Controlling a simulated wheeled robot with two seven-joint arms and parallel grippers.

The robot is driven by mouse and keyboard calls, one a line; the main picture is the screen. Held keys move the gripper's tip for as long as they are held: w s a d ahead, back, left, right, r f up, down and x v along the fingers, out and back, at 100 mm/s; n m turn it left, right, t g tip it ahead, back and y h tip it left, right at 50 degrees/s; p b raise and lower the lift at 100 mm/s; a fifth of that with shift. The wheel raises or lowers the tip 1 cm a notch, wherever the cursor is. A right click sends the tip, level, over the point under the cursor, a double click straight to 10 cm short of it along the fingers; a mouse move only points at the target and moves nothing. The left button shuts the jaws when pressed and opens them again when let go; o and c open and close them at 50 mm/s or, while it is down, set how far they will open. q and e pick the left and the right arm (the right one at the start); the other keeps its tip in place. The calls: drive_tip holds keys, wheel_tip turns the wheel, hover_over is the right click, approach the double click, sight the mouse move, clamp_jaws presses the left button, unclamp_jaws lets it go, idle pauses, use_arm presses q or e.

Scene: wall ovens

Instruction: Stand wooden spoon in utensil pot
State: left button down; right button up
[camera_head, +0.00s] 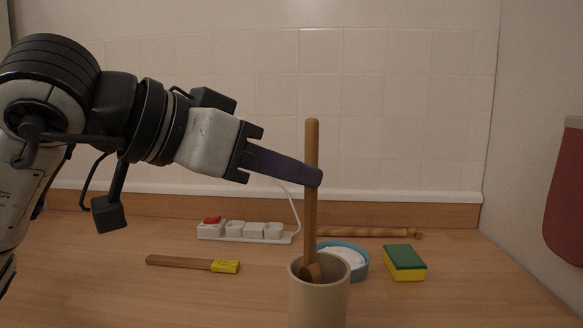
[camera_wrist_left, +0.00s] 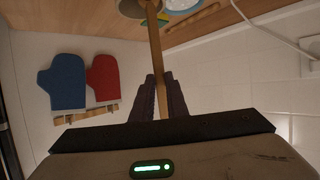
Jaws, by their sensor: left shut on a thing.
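The wooden spoon (camera_head: 311,215) is upright with its head down, and its handle is between the fingers of my left gripper (camera_head: 314,177). The gripper is shut on the upper handle; the spoon (camera_wrist_left: 156,50) also shows between the fingers in the left wrist view. The beige utensil pot (camera_head: 319,304) stands upright at the front middle of the counter. The spoon's head shows within the pot's mouth; how deep it sits, and whether it touches the pot, I cannot tell. My right gripper is not in view.
A sponge (camera_head: 404,263) lies right, a yellow-ended brush (camera_head: 190,263) left. Blue (camera_wrist_left: 62,82) and red (camera_wrist_left: 103,78) mitts hang on the wall.

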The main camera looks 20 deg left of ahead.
use_arm(q)
drive_tip(key=shift+f, duration=0.3)
drive_tip(key=c, duration=1.7)
unclamp_jaws()
drive_tip(key=shift+o, duration=0.2)
drive_tip(key=shift+s, duration=0.1)
drive_tip(key=v, duration=1)
drive_tip(key=shift+a, duration=0.1)
